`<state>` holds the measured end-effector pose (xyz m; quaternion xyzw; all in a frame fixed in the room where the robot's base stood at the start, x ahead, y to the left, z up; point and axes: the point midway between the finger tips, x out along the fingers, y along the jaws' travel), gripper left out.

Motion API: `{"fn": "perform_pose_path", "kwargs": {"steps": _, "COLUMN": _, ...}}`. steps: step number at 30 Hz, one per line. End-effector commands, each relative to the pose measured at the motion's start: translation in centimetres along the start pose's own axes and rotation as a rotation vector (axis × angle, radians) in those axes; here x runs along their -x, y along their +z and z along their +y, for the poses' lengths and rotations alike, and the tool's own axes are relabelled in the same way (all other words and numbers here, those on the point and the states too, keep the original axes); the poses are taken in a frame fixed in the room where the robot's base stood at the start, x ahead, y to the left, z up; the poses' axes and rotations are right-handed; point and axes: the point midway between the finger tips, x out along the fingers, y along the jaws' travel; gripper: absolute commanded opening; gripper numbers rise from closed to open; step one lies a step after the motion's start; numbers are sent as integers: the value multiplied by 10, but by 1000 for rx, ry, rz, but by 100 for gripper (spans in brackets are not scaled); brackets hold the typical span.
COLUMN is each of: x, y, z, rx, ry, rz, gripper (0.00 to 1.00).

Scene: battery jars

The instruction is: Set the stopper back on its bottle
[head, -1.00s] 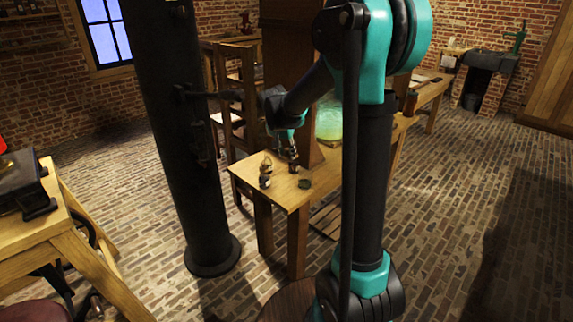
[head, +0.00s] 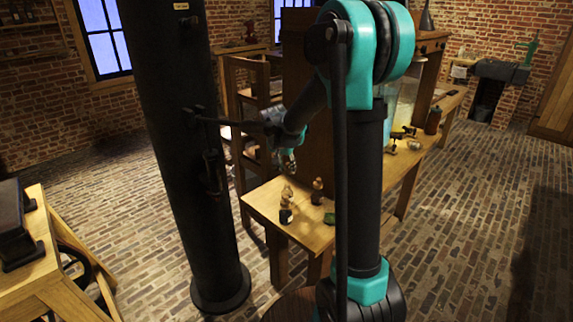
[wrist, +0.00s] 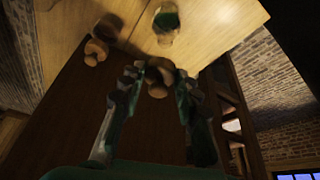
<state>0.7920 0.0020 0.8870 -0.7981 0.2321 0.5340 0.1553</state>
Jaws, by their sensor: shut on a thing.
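My gripper (wrist: 152,78) is shut on a small brownish, rounded stopper (wrist: 160,84), blurred between the fingertips in the wrist view. In the head view my gripper (head: 288,163) is above the near end of the wooden table (head: 262,200), clear of what stands there. A pale-topped bottle with a dark lower part (head: 286,203) stands below it. A second small dark bottle (head: 317,191) stands to its right. The wrist view shows a glass bottle with green in it (wrist: 167,22) and a brown-topped one (wrist: 97,50). I cannot tell which bottle the stopper fits.
A low green object (head: 329,218) lies near the table's right edge. A thick black column (head: 180,150) stands left of the table. A tall brown panel (head: 297,90) rises behind the bottles. Other items (head: 403,135) stand farther along the table.

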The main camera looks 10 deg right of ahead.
Motion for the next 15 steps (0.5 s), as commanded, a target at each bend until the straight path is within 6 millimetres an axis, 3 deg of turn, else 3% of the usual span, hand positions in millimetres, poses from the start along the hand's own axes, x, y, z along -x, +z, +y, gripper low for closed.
{"fn": "perform_pose_path", "kwargs": {"steps": 15, "x": -38, "y": 15, "z": 0, "rx": 0, "ry": 0, "rz": 0, "gripper": 19}}
